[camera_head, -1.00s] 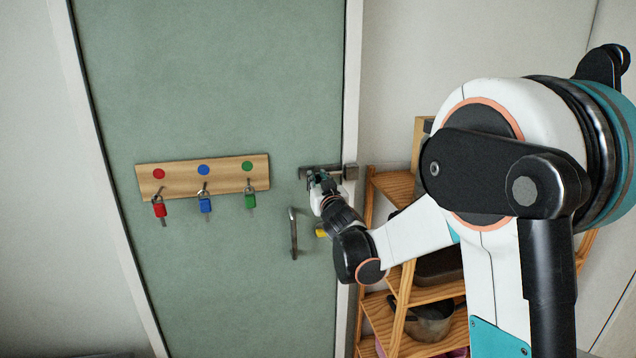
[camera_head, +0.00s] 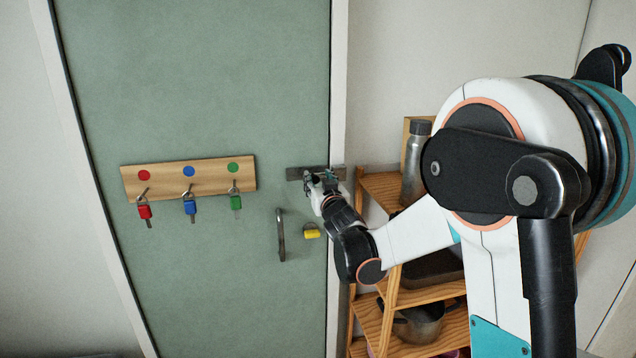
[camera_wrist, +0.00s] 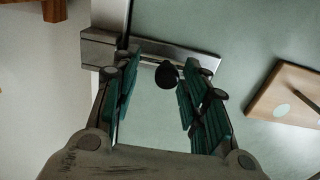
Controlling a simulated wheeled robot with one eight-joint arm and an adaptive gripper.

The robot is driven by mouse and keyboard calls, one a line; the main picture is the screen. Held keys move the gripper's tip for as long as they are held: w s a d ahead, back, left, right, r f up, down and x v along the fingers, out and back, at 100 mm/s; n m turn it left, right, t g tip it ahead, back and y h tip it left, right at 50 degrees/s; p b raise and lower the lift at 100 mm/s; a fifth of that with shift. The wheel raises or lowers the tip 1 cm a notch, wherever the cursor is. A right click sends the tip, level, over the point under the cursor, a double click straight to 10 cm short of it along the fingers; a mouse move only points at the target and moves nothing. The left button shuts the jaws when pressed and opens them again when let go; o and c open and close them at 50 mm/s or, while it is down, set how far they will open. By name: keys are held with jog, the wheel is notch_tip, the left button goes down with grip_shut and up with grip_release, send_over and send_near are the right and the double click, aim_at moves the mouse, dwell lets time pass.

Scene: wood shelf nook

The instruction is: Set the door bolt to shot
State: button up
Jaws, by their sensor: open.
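The door bolt (camera_head: 298,174) is a metal plate on the right edge of the green door, with a keeper block (camera_wrist: 99,48) on the frame beside it. In the wrist view the bolt plate (camera_wrist: 205,62) shows a short rod and a round dark knob (camera_wrist: 167,73). My gripper (camera_wrist: 160,78) is open, with teal-padded fingers on both sides of the knob. I see no clear contact with it. In the head view my gripper (camera_head: 319,181) covers part of the bolt. I cannot tell whether the rod's end sits in the keeper.
A door handle (camera_head: 281,235) and a yellow padlock (camera_head: 311,231) are below the bolt. A wooden key board (camera_head: 212,176) with red, blue and green tagged keys is to the left. A wooden shelf (camera_head: 384,190) with a bottle (camera_head: 414,155) and a pot (camera_head: 420,320) stands right of the door.

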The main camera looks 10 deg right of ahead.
jog(key=shift+a, duration=0.15)
jog(key=s, duration=1.2)
jog(key=s+f+g, duration=0.3)
jog(key=s, duration=0.8)
jog(key=s+f+g, duration=0.2)
jog(key=s+g, duration=0.2)
jog(key=s, duration=0.7)
jog(key=s+f+g, duration=0.3)
jog(key=s+g, duration=0.1)
jog(key=s, duration=0.8)
jog(key=shift+f, duration=0.3)
